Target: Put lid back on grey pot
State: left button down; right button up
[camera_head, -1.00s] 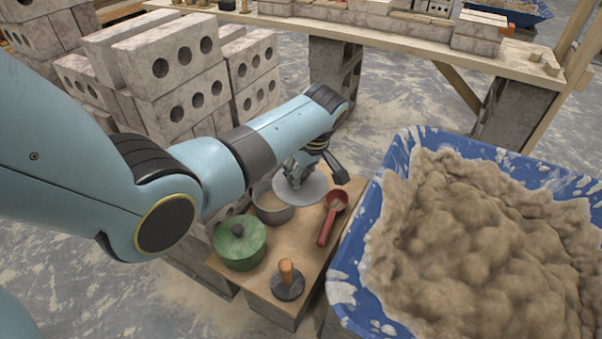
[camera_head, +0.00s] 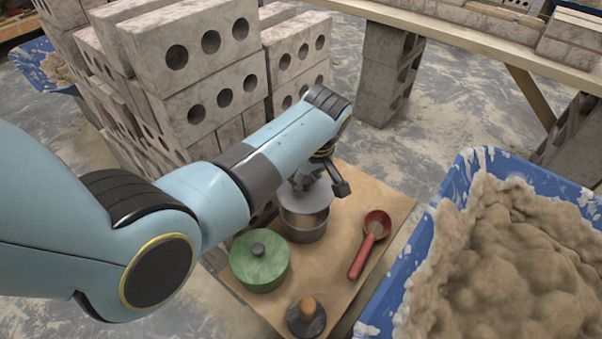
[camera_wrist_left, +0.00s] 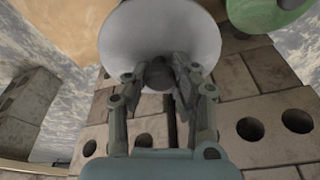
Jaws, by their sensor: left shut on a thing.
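The grey pot (camera_head: 304,232) stands on the wooden board, its inside partly showing. My left gripper (camera_head: 306,183) is over the pot's far side in the head view. It is shut on the knob of the grey lid (camera_head: 313,197), which hangs over the far part of the pot's opening. In the left wrist view the lid (camera_wrist_left: 160,40) fills the top middle, with the gripper (camera_wrist_left: 160,75) on its dark knob. The lid hides most of the pot there, so I cannot tell whether they touch. My right gripper is not in view.
A green lidded pot (camera_head: 260,262) stands close to the grey pot's lower left. A red scoop (camera_head: 369,246) lies to the right, and a wooden-handled tool (camera_head: 306,315) stands in front. A blue mortar tub (camera_head: 408,290) is at right; stacked bricks (camera_head: 200,75) rise behind my arm.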

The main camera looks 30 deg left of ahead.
aim_at(305, 190)
pick_arm(q)
jog(key=shift+b+x, duration=0.6)
jog(key=shift+x, duration=0.2)
notch_tip(305, 190, down, 3)
jog(key=b, duration=0.2)
jog(key=shift+s+d+r+b, duration=0.1)
jog(key=shift+d+r+b, duration=0.05)
jog(key=shift+r+b, duration=0.15)
jog(key=shift+b+x, duration=0.45)
jog(key=shift+x, duration=0.3)
jog(key=shift+d+f, duration=0.15)
jog(key=shift+f, duration=0.25)
